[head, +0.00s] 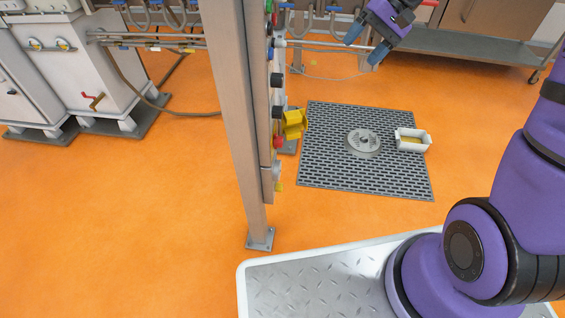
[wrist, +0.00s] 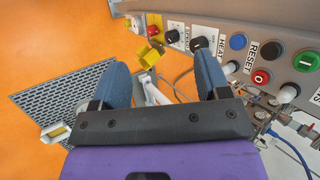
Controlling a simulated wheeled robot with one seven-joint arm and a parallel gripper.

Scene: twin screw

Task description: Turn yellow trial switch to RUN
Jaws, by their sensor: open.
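A yellow, box-shaped fitting (head: 293,123) sticks out from the side of the control panel, between black and red knobs. It also shows in the wrist view (wrist: 150,54), beyond the gap between my fingers. I cannot tell for sure that it is the trial switch, and no RUN mark is readable. My gripper (head: 366,44) is at the upper right in the head view, apart from the panel. In the wrist view my gripper (wrist: 162,70) has its two blue fingers wide apart with nothing held between them.
The control panel carries black knobs (wrist: 200,42), a blue button (wrist: 237,41), a green button (wrist: 306,61) and a red button (wrist: 261,76). A steel post (head: 236,110) supports it. A floor grate (head: 330,165) bears a white tray (head: 411,132).

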